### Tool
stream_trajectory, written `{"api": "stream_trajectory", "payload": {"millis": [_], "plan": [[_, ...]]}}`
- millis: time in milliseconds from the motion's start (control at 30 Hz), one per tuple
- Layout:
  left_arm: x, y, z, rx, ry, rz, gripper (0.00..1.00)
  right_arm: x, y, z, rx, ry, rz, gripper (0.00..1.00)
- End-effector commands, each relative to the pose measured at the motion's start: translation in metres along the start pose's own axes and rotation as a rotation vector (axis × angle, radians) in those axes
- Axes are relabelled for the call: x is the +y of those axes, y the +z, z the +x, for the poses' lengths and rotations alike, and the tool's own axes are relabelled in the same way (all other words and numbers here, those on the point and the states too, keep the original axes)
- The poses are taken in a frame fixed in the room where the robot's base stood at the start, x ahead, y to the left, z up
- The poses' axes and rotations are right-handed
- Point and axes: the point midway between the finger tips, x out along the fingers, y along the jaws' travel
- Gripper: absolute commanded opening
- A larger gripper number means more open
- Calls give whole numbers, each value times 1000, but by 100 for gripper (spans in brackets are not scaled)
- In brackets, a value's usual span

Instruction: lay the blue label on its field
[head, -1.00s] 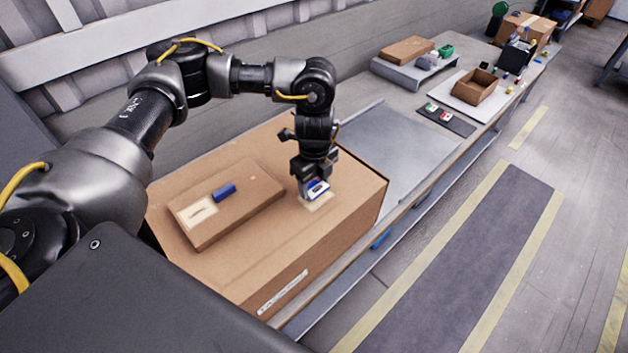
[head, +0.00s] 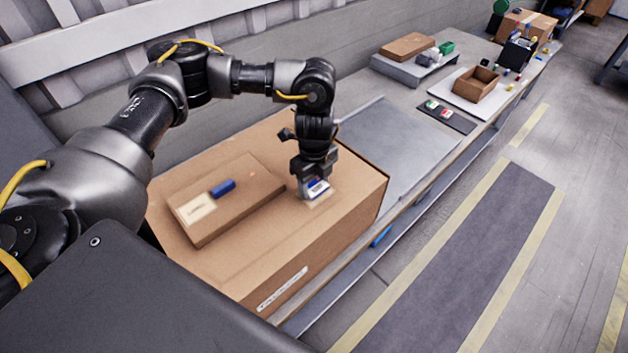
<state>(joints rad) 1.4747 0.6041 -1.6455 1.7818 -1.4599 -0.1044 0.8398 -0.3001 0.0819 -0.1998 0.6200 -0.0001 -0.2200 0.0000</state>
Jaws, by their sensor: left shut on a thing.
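The blue label (head: 318,188), white with a blue band, is at the tips of my left gripper (head: 312,189). The gripper points down and is shut on the label. A pale field (head: 322,203) on top of the large cardboard box (head: 345,213) lies right under the label and is partly hidden by it. I cannot tell whether the label touches the field. My right gripper is not in view.
A smaller flat carton (head: 240,213) lies on the large box to the left, with a blue block (head: 223,188) and a cream label (head: 196,209) on it. A grey metal plate (head: 400,140) is behind the box. A tray with an open carton (head: 476,83) stands farther back.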

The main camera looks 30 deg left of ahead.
Motion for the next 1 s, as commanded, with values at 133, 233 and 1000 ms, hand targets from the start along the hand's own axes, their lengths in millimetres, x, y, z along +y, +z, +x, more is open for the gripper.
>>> {"api": "stream_trajectory", "payload": {"millis": [133, 233, 1000], "plan": [[0, 0, 2, 0, 1, 0, 28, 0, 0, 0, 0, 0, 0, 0], [0, 0, 4, 1, 0, -1, 28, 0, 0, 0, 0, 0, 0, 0], [0, 0, 6, 0, 0, 0, 80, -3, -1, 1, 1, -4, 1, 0]]}}
